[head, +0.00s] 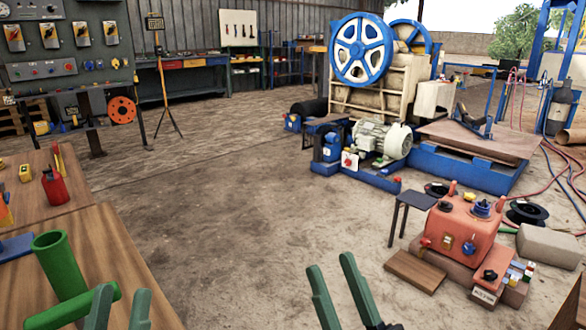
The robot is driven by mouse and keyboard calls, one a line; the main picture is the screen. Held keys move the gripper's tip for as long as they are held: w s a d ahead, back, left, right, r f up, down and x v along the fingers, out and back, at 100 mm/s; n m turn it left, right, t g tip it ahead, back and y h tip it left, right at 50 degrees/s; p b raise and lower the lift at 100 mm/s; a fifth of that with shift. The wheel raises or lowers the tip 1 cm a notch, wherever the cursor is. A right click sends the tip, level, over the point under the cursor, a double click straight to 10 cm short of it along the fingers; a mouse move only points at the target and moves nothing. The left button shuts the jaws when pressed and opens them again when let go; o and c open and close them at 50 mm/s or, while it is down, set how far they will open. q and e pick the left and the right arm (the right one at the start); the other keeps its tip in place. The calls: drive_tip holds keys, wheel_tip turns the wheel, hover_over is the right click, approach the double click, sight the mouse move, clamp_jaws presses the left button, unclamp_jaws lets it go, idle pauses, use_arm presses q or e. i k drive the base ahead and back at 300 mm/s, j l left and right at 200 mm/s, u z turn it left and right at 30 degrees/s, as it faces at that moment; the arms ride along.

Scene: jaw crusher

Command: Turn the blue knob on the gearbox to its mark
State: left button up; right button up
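The red-orange gearbox (460,232) stands on the floor at the lower right of the head view. A round blue knob (482,208) is on its top, and a small blue part also shows on its front face. The knob's mark is too small to make out. My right gripper (332,266) is at the bottom centre with its green fingers apart and nothing between them, well left of the gearbox. My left gripper (122,294) is at the bottom left, fingers apart, beside a green pipe piece (60,265) on the wooden table; I cannot tell that it touches it.
A small dark stool (415,200) and a wooden board (415,271) are close to the gearbox's left side. A grey block (548,245) and a black reel (527,212) lie to its right. The wooden table (110,265) is at left. The middle floor is clear.

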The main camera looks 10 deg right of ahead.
sight(468, 248)
drive_tip(key=z, duration=1.6)
drive_tip(key=i+z, duration=0.2)
drive_tip(key=i, duration=0.4)
drive_tip(key=i+j+z, duration=0.1)
drive_tip(key=i+z, duration=0.15)
drive_tip(key=i, duration=0.35)
